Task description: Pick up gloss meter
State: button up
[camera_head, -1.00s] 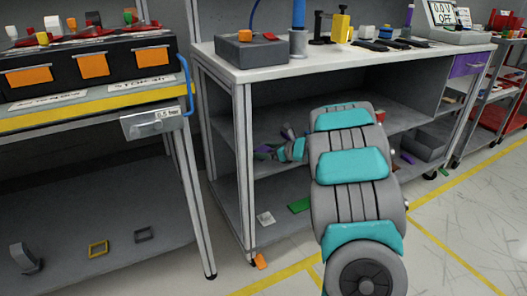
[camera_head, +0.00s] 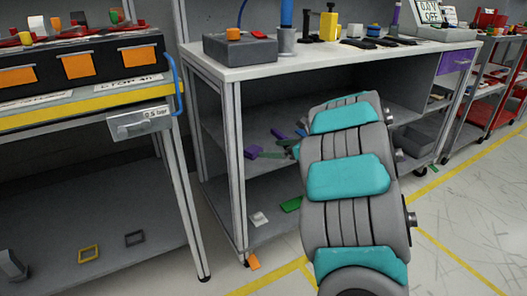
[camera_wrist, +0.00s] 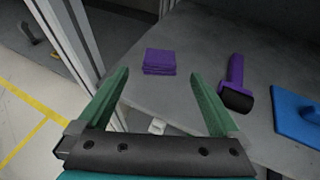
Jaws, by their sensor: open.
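I cannot tell for sure which thing is the gloss meter. A small purple block (camera_wrist: 160,62) with layered edges lies on the grey shelf in the wrist view, beyond and between my fingertips. It also shows at the shelf's left end in the head view (camera_head: 252,151). My gripper (camera_wrist: 160,76) has its two green fingers spread, with nothing held. In the head view my gripper (camera_head: 273,149) reaches over the shelf beneath the bench top, just right of the block. My arm hides much of the shelf there.
A purple-handled tool with a black head (camera_wrist: 236,85) lies right of the block, and a blue flat tool (camera_wrist: 297,118) lies farther right. A bench post (camera_wrist: 72,40) stands close on the left. The white bench top (camera_head: 330,58) is overhead.

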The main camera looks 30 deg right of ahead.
aim_at(355, 31)
jog(key=z, duration=1.35)
